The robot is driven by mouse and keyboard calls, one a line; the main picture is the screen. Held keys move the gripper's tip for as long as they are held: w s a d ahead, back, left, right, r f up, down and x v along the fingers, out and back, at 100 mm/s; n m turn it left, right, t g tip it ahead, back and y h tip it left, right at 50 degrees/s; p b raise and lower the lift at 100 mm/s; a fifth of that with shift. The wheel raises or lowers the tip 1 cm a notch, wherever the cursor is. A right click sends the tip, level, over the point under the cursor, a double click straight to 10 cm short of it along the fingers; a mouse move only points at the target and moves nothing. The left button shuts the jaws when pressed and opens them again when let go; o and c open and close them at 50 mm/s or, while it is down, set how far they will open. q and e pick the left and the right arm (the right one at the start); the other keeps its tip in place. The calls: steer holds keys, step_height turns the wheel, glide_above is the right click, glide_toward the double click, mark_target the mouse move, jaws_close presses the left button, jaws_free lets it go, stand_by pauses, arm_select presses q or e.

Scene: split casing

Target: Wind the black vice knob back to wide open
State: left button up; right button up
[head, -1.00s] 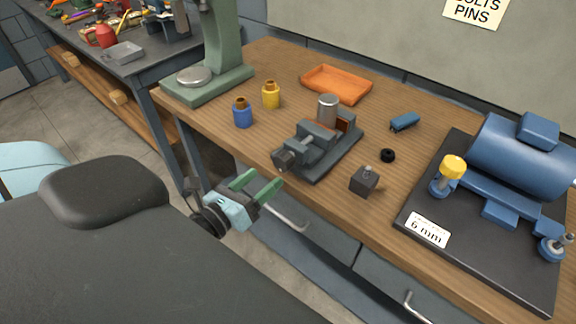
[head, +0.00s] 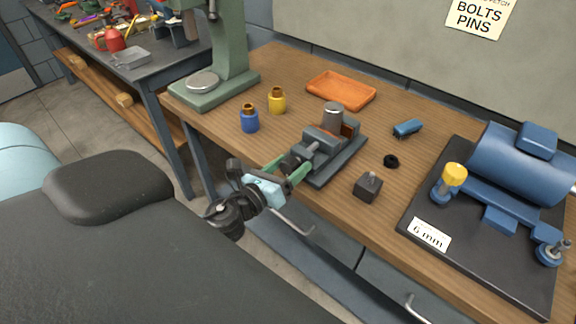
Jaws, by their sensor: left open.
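The dark grey vice (head: 343,158) sits near the front edge of the wooden bench. A grey metal cylinder (head: 332,116) stands upright at its jaws, with a brown block (head: 350,128) beside it. My left gripper (head: 293,163) is open at the front end of the vice. Its two green fingers reach to either side of where the black knob is. The knob is mostly hidden by the fingers, and I cannot tell whether they touch it. My right gripper is not in view.
A small dark block with a pin (head: 368,187) and a black ring (head: 391,161) lie right of the vice. Blue (head: 249,120) and yellow (head: 277,101) bottles stand left. An orange tray (head: 341,91) is behind. A blue motor (head: 520,165) on a black plate fills the right.

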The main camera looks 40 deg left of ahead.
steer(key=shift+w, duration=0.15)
arm_select(q)
steer(key=c, duration=1)
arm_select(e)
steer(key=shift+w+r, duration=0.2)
